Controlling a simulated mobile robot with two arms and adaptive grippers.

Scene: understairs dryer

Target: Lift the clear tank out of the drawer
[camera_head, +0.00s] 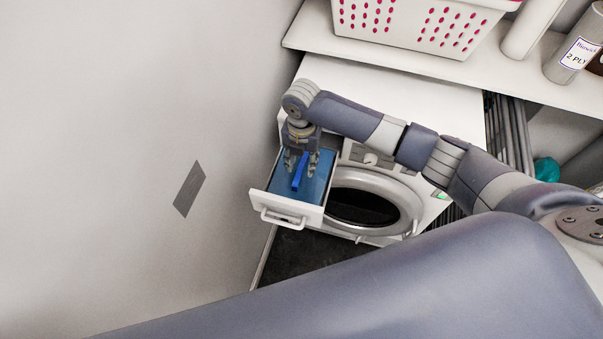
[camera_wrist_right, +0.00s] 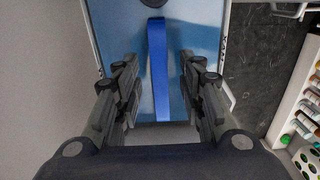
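The white drawer (camera_head: 262,202) is pulled out of the dryer's upper left. The clear tank (camera_head: 321,178) sits in it and looks blue. It also fills the middle of the right wrist view (camera_wrist_right: 200,35). A bright blue handle bar (camera_head: 299,172) runs along the tank's top; it shows in the right wrist view too (camera_wrist_right: 158,70). My right gripper (camera_head: 300,163) is over the tank, pointing down. Its fingers are open, one on each side of the bar, with gaps between. Whether the fingertips touch the tank's top I cannot tell. My left gripper is not in view.
The white dryer (camera_head: 400,90) with its round door (camera_head: 372,190) stands right of the drawer. A shelf (camera_head: 400,62) with a white basket (camera_head: 420,20) hangs above. A bottle rack (camera_wrist_right: 298,110) shows at right.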

